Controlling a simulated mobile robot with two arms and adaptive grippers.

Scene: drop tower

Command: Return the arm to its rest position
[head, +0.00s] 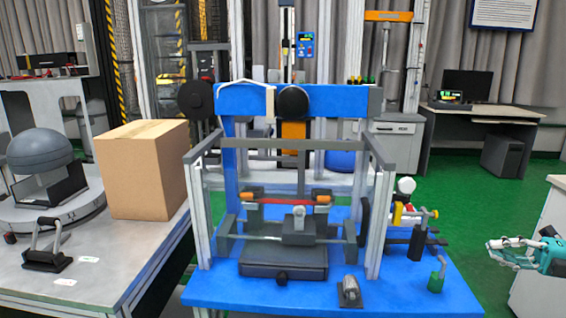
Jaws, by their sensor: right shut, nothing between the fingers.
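My right gripper (494,252) comes in from the right edge, teal and grey, with its fingers pointing left. It is shut with nothing held. It is in the air to the right of the blue bench, apart from the drop tower fixture (298,230). Most of the right arm is outside the picture. My left gripper does not show.
The blue bench (225,290) carries the framed fixture, a small clamp (350,291) and a green-handled tool (436,276). A cardboard box (145,170) and a grey dome device (40,160) stand on the left table. A white cabinet (545,225) is beside the gripper.

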